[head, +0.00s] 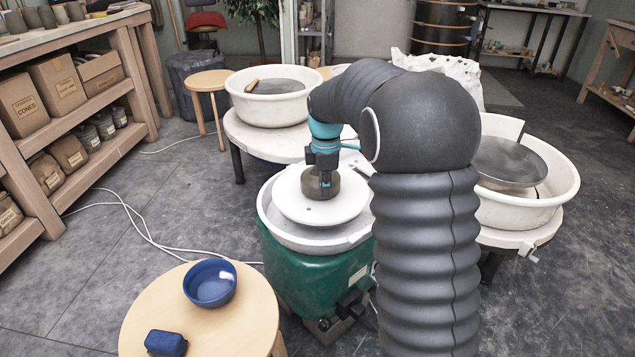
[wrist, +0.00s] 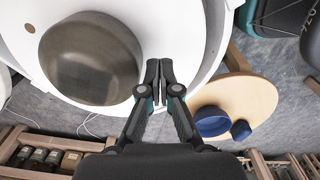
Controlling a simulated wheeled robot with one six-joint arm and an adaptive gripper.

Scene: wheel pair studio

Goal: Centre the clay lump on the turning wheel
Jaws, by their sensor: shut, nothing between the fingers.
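The clay lump (head: 313,186) is a smooth, rounded, grey-brown mound on the white wheel head (head: 320,214) of the green-bodied wheel. In the head view my gripper (head: 326,178) points down at the lump and hides part of it. In the wrist view the lump (wrist: 88,60) lies left of my gripper (wrist: 159,75). The fingers are closed together with nothing between them. Their tips are close beside the lump's edge; I cannot tell whether they touch it. The white wheel head (wrist: 185,35) also shows around the lump, with a small brown dot on it at the upper left.
A round wooden stool (head: 235,322) at the front left holds a blue bowl (head: 210,284) and a blue sponge-like block (head: 166,343). Other wheels with white basins stand behind (head: 275,105) and right (head: 530,205). Shelves (head: 110,150) line the left. White cables cross the floor.

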